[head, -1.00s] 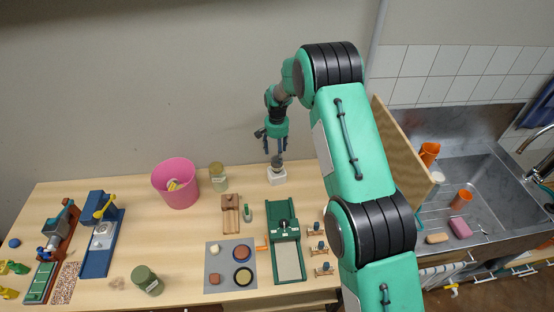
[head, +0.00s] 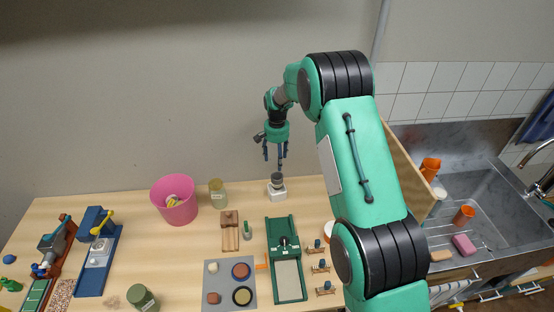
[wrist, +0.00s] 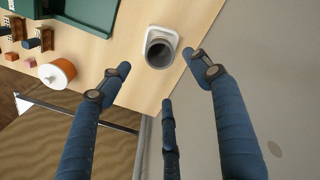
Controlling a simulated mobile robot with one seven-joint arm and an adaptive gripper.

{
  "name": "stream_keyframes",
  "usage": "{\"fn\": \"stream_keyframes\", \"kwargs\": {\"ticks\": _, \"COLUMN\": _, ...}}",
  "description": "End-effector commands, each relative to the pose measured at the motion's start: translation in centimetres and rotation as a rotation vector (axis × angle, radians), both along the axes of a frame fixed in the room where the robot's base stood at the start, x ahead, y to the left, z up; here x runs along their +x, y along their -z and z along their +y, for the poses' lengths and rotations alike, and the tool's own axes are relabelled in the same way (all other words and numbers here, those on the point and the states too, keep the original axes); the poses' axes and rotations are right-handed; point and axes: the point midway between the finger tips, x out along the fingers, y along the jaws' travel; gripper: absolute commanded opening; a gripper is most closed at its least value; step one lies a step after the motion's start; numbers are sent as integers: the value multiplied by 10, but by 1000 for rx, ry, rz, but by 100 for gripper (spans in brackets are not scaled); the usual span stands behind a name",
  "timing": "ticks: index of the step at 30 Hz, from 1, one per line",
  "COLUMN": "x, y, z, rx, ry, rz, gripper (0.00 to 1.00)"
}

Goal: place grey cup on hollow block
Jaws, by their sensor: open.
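The grey cup (head: 277,179) stands upright on the white hollow block (head: 278,194) near the back edge of the table. In the wrist view I look into the mouth of the cup (wrist: 160,54), with the block's white rim (wrist: 165,31) showing around its far side. My gripper (head: 275,158) is open and empty just above the cup, its blue fingers pointing down. In the wrist view the spread fingers of my gripper (wrist: 158,72) are apart from the cup.
A pink bucket (head: 174,208) and a pale green jar (head: 217,194) stand to the left. A green tray-like device (head: 289,275), a wooden piece (head: 229,232) and a grey mat (head: 218,293) lie in front. The sink (head: 480,205) is at right.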

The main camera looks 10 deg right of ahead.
Motion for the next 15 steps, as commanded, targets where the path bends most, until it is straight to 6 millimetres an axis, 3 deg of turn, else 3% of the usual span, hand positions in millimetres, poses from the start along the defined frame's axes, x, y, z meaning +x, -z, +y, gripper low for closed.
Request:
{"fn": "stream_keyframes", "kwargs": {"ticks": 10, "x": 0, "y": 0, "z": 0, "rx": 0, "ry": 0, "rz": 0, "gripper": 63}}
{"fn": "stream_keyframes", "kwargs": {"ticks": 15, "x": -3, "y": -11, "z": -2, "rx": 0, "ry": -4, "rz": -7, "gripper": 63}}
